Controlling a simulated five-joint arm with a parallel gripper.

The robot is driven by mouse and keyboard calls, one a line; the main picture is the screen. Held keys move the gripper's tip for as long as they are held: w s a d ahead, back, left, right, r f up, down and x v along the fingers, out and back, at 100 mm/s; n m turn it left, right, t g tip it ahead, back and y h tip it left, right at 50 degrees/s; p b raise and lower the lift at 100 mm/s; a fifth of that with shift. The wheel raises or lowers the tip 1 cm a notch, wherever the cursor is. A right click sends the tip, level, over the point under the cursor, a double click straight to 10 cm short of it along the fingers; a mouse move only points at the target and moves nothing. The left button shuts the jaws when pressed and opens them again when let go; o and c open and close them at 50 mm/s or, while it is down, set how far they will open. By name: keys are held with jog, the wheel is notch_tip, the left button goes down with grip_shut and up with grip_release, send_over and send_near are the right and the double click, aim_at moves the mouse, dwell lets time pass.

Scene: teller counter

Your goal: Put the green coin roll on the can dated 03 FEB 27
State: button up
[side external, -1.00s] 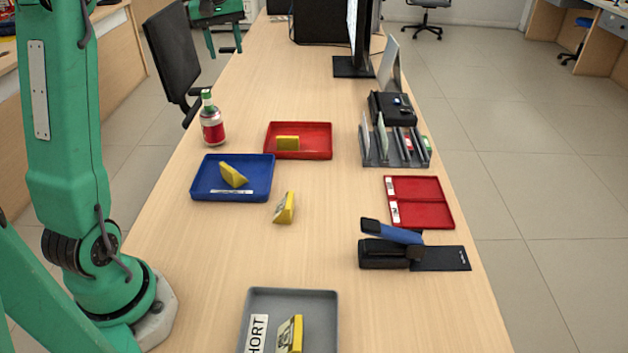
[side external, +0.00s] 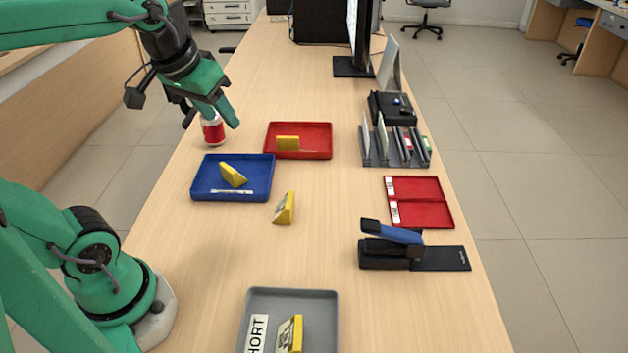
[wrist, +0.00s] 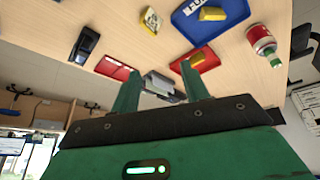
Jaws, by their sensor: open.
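The red-and-white can (side external: 213,133) stands on the counter beside the blue tray; its date cannot be read. In the wrist view, the can (wrist: 262,38) has the green coin roll (wrist: 275,60) standing on its top end. In the side view my gripper (side external: 228,118) hides the roll and overlaps the upper part of the can. In the wrist view my gripper (wrist: 160,82) is open with nothing between its fingers, and the can and roll lie to the right of them, apart from both.
Yellow wedges sit in the blue tray (side external: 203,184), the red tray (side external: 322,151), the grey tray (side external: 328,305) and on bare counter (side external: 284,208). A stapler (side external: 392,250), a divided red tray (side external: 419,214) and a slotted holder (side external: 395,162) line the right side.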

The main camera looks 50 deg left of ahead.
jog(key=s+d+f+m, duration=0.2)
jog(key=s+d+f, duration=0.1)
jog(key=s+f, duration=0.1)
jog(key=shift+s+m+t+h, duration=0.3)
jog(key=shift+t, duration=0.1)
dwell(1.0)
